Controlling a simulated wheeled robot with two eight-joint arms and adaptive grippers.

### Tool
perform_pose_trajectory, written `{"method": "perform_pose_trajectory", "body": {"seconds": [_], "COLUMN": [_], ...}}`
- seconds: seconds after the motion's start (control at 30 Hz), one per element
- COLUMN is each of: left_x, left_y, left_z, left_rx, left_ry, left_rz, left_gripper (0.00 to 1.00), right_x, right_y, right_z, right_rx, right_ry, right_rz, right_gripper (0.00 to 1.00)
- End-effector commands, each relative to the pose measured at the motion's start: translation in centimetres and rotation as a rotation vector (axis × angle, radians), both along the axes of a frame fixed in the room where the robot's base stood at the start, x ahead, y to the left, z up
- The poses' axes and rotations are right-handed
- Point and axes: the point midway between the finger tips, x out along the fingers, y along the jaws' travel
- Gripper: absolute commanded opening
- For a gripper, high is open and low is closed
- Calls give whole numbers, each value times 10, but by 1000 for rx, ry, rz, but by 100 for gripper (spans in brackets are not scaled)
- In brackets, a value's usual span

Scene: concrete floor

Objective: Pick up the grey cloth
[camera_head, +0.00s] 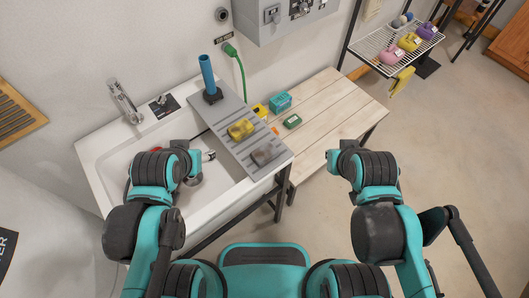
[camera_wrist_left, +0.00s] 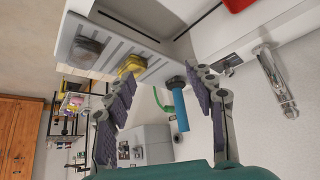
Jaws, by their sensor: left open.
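The grey cloth (camera_head: 263,155) lies crumpled on the near end of the grey ribbed drainboard (camera_head: 228,122), beside a yellow cloth (camera_head: 241,129). In the left wrist view the grey cloth (camera_wrist_left: 88,47) is at upper left, with the yellow cloth (camera_wrist_left: 131,66) to its right. My left gripper (camera_head: 209,156) is over the sink, left of the grey cloth and apart from it. In the wrist view its fingers (camera_wrist_left: 163,76) are spread and empty.
The white sink (camera_head: 110,160) is under my left arm. A blue cylinder (camera_head: 207,75) stands at the drainboard's far end.

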Motion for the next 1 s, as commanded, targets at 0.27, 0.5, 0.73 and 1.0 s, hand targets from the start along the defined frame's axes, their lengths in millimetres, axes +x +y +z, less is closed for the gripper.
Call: {"method": "perform_pose_trajectory", "body": {"seconds": [0.27,0.5,0.73,1.0], "left_x": [14,52,77,84], "left_y": [-16,-74,-134,-166], "left_z": [5,1,-27,-52], "left_rx": [28,118,189,220], "left_ry": [54,223,363,433], "left_rz": [-96,-425,-746,-918], "left_gripper": [69,69,69,69], "right_x": [0,0,0,0], "right_y": [0,0,0,0], "right_z": [5,17,27,30], "right_rx": [0,0,0,0], "right_ry": [0,0,0,0], "right_rz": [0,0,0,0], "right_gripper": [0,0,0,0]}}
